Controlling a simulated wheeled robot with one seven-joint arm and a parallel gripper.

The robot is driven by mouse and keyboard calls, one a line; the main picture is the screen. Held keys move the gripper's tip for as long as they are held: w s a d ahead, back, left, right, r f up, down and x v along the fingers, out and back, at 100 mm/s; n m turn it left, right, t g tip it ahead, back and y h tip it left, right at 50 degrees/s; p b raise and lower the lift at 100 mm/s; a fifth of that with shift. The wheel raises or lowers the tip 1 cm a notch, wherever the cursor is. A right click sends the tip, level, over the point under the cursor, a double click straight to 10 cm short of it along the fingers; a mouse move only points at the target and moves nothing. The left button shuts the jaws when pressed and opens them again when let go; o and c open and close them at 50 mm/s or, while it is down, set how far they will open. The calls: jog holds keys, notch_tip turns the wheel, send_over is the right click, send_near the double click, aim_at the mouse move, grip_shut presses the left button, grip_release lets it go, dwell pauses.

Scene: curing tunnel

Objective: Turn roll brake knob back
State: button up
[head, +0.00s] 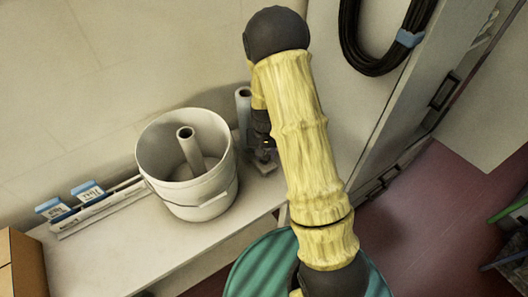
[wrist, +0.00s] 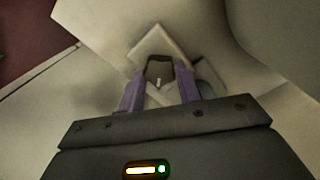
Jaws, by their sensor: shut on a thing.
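In the wrist view my gripper (wrist: 158,88) has its two purple fingers on either side of a small dark knob (wrist: 159,67), which I take to be the roll brake knob. The fingers are shut on it. A pale square plate (wrist: 150,44) lies behind the knob. In the head view my gripper (head: 264,150) is at the bench, right of the white bucket, and mostly hidden by my yellow-sleeved arm. The knob cannot be made out there. A grey upright roll (head: 243,104) stands just left of my gripper.
The white bucket (head: 163,150) with a tube inside stands close left on the pale bench (head: 100,258). Blue-tagged rails (head: 98,205) lie further left, by a cardboard box (head: 20,265). A black cable coil (head: 372,50) hangs upper right. A teal drum (head: 262,268) is below my arm.

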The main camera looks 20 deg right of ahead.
aim_at(266, 156)
jog(key=m, duration=0.2)
jog(key=m+p, duration=0.1)
jog(key=m, duration=0.1)
jog(key=shift+w+d+r+m, duration=0.1)
jog(key=shift+w+r+m, duration=0.1)
jog(key=shift+m, duration=0.1)
jog(key=shift+d+m+p, duration=0.1)
jog(key=shift+m+p, duration=0.45)
jog(key=shift+m, duration=1.45)
jog(key=o, duration=1)
jog(key=shift+s+f, duration=0.1)
jog(key=shift+s, duration=0.05)
notch_tip(266, 156, up, 17)
jog(key=shift+r, duration=0.2)
